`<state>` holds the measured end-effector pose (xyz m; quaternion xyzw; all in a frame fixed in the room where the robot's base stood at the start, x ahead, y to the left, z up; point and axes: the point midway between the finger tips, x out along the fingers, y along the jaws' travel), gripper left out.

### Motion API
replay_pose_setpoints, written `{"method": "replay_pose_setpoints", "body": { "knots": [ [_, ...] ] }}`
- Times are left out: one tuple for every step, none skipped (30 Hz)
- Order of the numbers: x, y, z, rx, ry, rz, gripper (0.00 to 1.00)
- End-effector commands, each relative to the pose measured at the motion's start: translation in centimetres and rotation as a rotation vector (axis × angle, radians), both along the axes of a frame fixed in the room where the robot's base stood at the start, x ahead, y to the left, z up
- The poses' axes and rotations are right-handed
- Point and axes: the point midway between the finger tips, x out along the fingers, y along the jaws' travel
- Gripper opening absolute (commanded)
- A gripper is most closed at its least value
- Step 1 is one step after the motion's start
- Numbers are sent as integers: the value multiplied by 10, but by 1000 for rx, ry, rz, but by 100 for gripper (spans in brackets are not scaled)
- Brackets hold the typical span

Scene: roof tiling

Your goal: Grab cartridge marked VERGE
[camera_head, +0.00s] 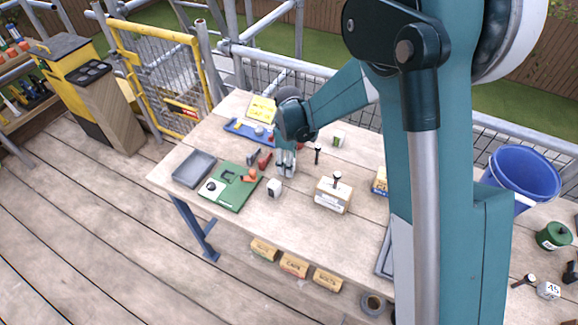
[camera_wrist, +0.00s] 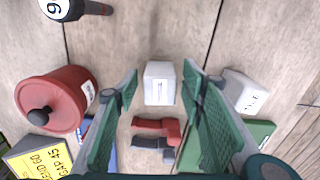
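Two small white blocks are in the wrist view, each with small dark lettering too blurred to read, so I cannot tell which is marked VERGE. One white block (camera_wrist: 160,78) lies between my open fingers, with a gap on each side. The other white block (camera_wrist: 245,92) is just outside the right finger; it also shows in the head view (camera_head: 274,188), right of the green mat. My gripper (camera_wrist: 159,85) is open and empty, pointing down. In the head view my gripper (camera_head: 286,172) is low over the bench and hides the block between its fingers.
A red lidded pot (camera_wrist: 55,100) stands close left of the fingers. Red and dark grey handled tools (camera_wrist: 155,125) lie below the middle block in the wrist view. The green mat (camera_head: 232,197) and a grey tray (camera_head: 194,168) are at the bench's left. A labelled box (camera_head: 332,197) stands to the right.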

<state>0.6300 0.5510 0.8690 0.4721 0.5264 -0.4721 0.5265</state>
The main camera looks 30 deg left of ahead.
Motion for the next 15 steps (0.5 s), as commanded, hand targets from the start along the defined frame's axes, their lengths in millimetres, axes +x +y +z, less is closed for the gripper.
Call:
{"method": "replay_pose_setpoints", "body": {
  "knots": [
    [0,0,0,0,0,0,32],
    [0,0,0,0,0,0,28],
    [0,0,0,0,0,0,23],
    [0,0,0,0,0,0,19],
    [0,0,0,0,0,0,15],
    [0,0,0,0,0,0,12],
    [0,0,0,0,0,0,12],
    [0,0,0,0,0,0,12],
    [0,0,0,0,0,0,12],
    [0,0,0,0,0,0,12],
    [0,0,0,0,0,0,12],
    [0,0,0,0,0,0,12],
    [0,0,0,0,0,0,12],
    [0,0,0,0,0,0,11],
    [0,0,1,0,0,0,11]
  ]
}}
